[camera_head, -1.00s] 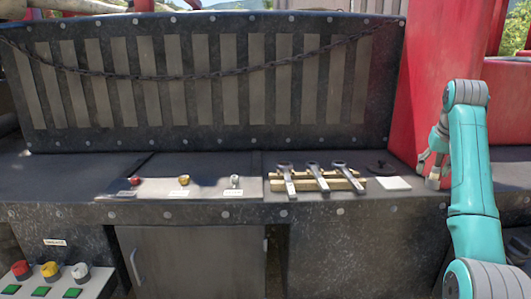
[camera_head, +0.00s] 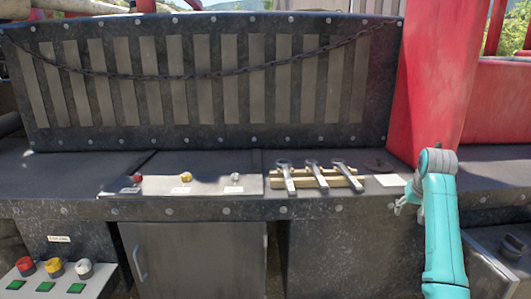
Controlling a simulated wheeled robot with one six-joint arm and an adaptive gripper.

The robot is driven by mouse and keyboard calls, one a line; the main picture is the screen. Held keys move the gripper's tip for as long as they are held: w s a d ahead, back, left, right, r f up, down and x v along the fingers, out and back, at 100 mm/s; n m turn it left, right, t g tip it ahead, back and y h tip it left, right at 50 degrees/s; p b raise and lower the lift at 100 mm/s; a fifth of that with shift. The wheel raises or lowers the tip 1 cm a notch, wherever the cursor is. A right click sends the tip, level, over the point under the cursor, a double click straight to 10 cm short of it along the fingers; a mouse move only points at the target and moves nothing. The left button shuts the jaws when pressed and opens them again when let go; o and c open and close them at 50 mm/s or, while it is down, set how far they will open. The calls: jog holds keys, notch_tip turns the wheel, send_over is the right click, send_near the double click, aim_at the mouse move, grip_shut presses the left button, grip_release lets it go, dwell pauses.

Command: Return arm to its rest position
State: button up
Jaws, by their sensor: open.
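My arm is teal with grey joints and stands at the right of the head view. My gripper (camera_head: 400,206) is small and grey, to the left of the arm's upper joint, in front of the bench edge. It is open and nothing shows between its fingers. The arm's wrist partly hides it. No task object is named beyond the arm itself.
A red post (camera_head: 435,80) rises behind the arm. Knobs (camera_head: 185,177) sit on the bench. A button panel (camera_head: 55,277) is at lower left.

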jog(key=s+a+f+t, duration=0.1)
jog(key=s+a+f, duration=0.15)
jog(key=f, duration=0.55)
jog(key=s+a+f, duration=0.2)
jog(key=a+f, duration=0.1)
jog(key=f, duration=0.6)
jog(key=s+a+f+t, duration=0.1)
jog(key=s+a+f, duration=0.1)
jog(key=f, duration=0.6)
jog(key=s+a+f+n+t, duration=0.1)
jog(key=s+a+f, duration=0.5)
jog(key=s, duration=0.4)
jog(key=s+a+f+n+t, duration=0.1)
jog(key=s+a+f, duration=0.3)
jog(key=s+f, duration=0.5)
jog(key=s+a+r+t, duration=0.1)
jog(key=s+a, duration=0.2)
jog(key=s, duration=0.9)
jog(key=s+a+r+t, duration=0.2)
jog(key=s+a, duration=0.1)
jog(key=s, duration=0.8)
jog(key=s+a+r+n+t+y, duration=0.1)
jog(key=s+a+r+t, duration=0.1)
jog(key=s+r, duration=1.5)
jog(key=shift+s+a+n+y, duration=0.2)
jog(key=shift+s+n+y, duration=0.15)
jog(key=shift+s, duration=0.2)
